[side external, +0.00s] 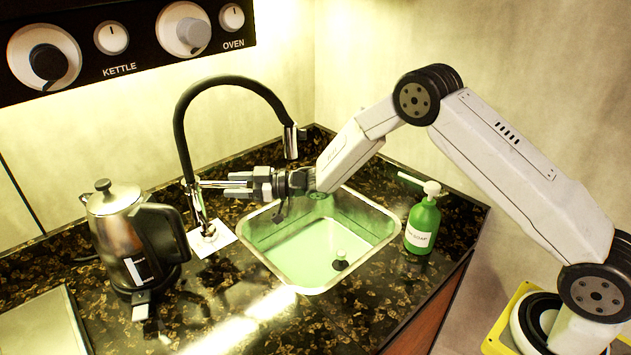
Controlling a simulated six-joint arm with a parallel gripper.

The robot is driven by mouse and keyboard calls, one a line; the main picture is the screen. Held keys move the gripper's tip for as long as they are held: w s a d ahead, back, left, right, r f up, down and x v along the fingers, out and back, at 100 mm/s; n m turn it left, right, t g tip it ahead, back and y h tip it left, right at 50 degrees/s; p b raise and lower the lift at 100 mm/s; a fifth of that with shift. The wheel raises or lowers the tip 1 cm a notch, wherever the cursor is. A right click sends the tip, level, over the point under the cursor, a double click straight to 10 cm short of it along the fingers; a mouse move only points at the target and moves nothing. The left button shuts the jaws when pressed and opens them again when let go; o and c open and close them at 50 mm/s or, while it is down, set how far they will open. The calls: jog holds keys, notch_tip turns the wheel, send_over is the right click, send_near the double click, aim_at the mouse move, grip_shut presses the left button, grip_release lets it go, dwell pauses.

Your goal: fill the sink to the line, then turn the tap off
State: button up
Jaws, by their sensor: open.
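The sink (283,287) is a steel-rimmed basin set in the dark counter, with a pale green inside. The tap (178,135) has a black arched hose, a chrome spout end above the sink's back and a chrome base. No stream can be made out below the spout. My gripper (226,185) is open, pointing left at the chrome part of the tap's stem; contact cannot be told.
A steel kettle (118,232) with a black handle stands left of the tap. A green soap bottle (422,226) stands right of the sink. A control panel (128,42) with knobs labelled kettle and oven is on the back wall. A flat metallic plate (40,325) lies front left.

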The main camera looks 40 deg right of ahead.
grip_shut()
dwell(1.5)
